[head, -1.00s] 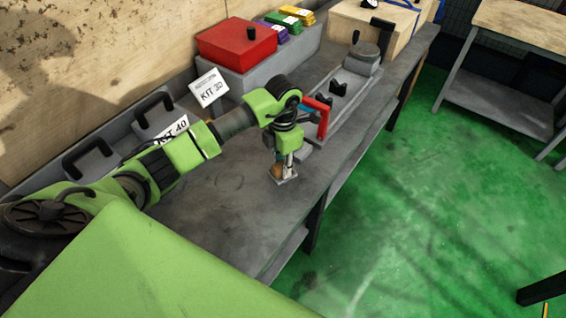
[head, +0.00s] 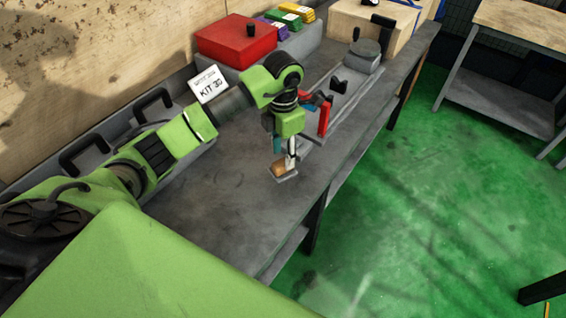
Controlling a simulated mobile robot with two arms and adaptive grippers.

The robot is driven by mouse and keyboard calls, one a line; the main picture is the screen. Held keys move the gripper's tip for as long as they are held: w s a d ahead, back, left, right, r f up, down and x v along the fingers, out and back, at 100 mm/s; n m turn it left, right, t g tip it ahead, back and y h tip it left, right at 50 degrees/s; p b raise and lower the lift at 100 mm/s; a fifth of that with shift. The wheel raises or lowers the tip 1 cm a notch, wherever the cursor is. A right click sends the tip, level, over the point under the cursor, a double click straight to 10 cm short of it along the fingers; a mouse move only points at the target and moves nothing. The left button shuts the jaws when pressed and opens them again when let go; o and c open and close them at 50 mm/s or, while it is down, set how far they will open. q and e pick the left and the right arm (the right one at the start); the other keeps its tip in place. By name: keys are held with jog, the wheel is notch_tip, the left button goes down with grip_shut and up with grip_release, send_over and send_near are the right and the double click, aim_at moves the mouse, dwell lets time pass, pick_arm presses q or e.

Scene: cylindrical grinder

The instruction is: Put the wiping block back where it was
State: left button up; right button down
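The wiping block (head: 278,169) is a small tan-brown block. It rests on a small light grey plate (head: 288,178) near the front edge of the workbench. My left gripper (head: 284,156) points down just above the block. Its two fingers are spread apart, one teal-looking and one pale, with nothing seen held between them. The pale finger is close to the block's right side; I cannot tell whether it touches. My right gripper is not in view.
A red and blue clamp-like part (head: 323,115) on a grey machine base stands just behind the gripper. The bench (head: 222,215) is clear at front left.

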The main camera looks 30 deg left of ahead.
aim_at(283, 162)
pick_arm(q)
notch_tip(283, 162, up, 8)
jog(key=b, duration=0.1)
jog(key=shift+f, duration=0.2)
dwell(0.3)
